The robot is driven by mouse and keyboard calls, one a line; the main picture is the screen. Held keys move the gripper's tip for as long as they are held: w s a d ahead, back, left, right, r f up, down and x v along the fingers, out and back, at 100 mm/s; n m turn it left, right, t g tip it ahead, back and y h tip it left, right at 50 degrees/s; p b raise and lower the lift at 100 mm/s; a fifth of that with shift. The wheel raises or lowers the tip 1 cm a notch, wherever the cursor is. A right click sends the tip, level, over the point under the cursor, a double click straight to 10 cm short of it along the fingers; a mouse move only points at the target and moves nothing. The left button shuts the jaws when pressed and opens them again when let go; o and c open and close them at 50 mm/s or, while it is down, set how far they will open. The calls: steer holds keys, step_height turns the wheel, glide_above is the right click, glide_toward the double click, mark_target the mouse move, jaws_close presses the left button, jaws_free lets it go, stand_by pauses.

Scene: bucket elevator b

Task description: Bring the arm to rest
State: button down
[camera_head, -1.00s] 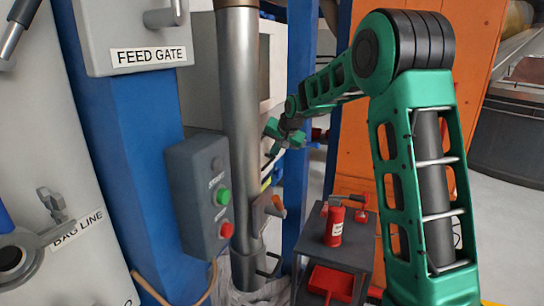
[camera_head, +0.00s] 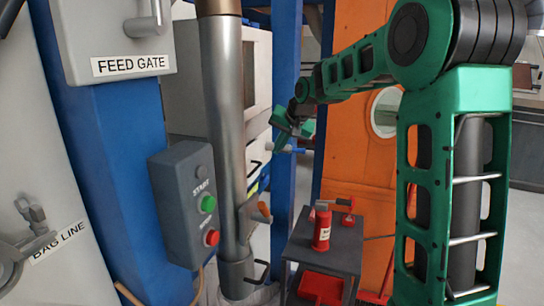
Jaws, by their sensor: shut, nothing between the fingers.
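My green arm (camera_head: 455,180) rises at the right of the head view, bends at a large dark joint near the top and reaches back to the left. My gripper (camera_head: 284,140) is at its far end, to the right of the grey vertical pipe. It is small in the picture, and its fingers look shut with nothing held. It hangs in the air above the dark cart, apart from the things on it as far as I can see.
A control box (camera_head: 186,205) with green and red buttons stands left of the pipe (camera_head: 226,120). A feed gate box (camera_head: 110,35) is at upper left. An orange panel (camera_head: 350,155) stands behind the arm.

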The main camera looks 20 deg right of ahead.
steer(key=shift+s+d+r, duration=0.1)
steer(key=shift+s+r, duration=0.2)
steer(key=shift+s, duration=0.05)
steer(key=s+d+f+g, duration=0.1)
steer(key=s+f, duration=0.3)
steer(key=s, duration=1.1)
steer(key=s+d+f+g, duration=0.1)
steer(key=s+f+g, duration=0.3)
steer(key=s, duration=1.2)
steer(key=s+d+f+n+g, duration=0.1)
steer(key=s+f, duration=0.3)
steer(key=s, duration=1.2)
steer(key=shift+s+d+f+g+h, duration=0.25)
steer(key=shift+d+f+g+h, duration=0.15)
steer(key=shift+g, duration=0.3)
steer(key=shift+w+f, duration=0.25)
steer(key=shift+w, duration=0.4)
